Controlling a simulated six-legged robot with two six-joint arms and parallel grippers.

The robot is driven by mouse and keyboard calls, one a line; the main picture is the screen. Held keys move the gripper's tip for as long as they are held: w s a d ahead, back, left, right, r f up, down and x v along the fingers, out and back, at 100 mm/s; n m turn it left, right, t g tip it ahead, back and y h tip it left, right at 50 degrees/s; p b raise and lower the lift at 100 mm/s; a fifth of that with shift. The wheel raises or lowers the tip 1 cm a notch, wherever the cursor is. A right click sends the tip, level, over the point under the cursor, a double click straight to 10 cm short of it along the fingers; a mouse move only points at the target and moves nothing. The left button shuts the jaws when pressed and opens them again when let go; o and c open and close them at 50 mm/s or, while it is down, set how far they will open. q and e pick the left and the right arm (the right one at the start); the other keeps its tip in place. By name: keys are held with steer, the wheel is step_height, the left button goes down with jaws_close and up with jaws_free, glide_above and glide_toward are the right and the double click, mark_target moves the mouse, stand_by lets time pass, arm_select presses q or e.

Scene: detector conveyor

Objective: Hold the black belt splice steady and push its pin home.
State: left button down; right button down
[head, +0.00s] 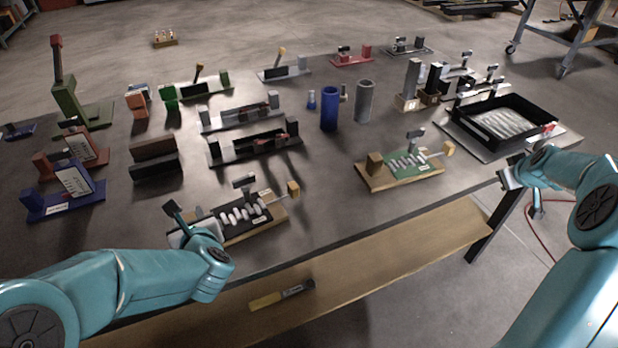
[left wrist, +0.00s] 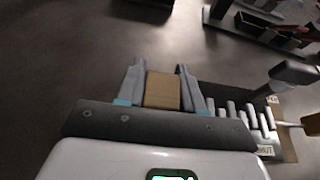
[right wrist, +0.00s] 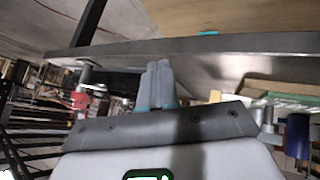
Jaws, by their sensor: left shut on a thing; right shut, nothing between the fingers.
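The black belt splice (head: 262,220) lies near the table's front edge, with a row of white knuckles on a dark base; the left wrist view shows its knuckles (left wrist: 252,116) too. Its pin has a wooden knob (head: 293,188) and sticks out at the right end; the left wrist view shows the shaft and part of the knob (left wrist: 311,122). My left gripper (head: 192,216) is shut on a wooden block (left wrist: 162,91) at the splice's left end. My right gripper (head: 507,174) is shut and empty by the table's right front edge; its closed fingers (right wrist: 158,84) show in the right wrist view.
A similar green splice (head: 405,161) on a wooden base lies to the right. A black tray (head: 541,113) stands at the right end. Blue (head: 329,108) and grey (head: 364,101) cylinders stand farther back. A hammer (head: 282,295) lies on the lower shelf. Bare table separates the two splices.

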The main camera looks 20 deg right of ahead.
arm_select(q)
steer(key=shift+w, duration=0.15)
arm_select(e)
steer(key=w+a+r+n+t, duration=0.1)
steer(key=w+a+r+t, duration=0.1)
steer(key=w+a+r, duration=0.55)
steer(key=w+a+r+n+t, duration=0.2)
steer(key=w+a+r+t, duration=0.15)
steer(key=w, duration=0.75)
steer(key=s+a+f+n+g+y, duration=0.1)
steer(key=a+g+y, duration=0.3)
steer(key=a, duration=0.9)
steer(key=s+a+f+g+y, duration=0.1)
steer(key=a+g+y, duration=0.2)
steer(key=a+y, duration=0.4)
steer(key=a, duration=0.5)
steer(key=shift+a+f+n+g+y, duration=0.25)
steer(key=shift+a+n+g+y, duration=0.05)
steer(key=shift+a+n+g, duration=0.1)
steer(key=shift+f, duration=0.1)
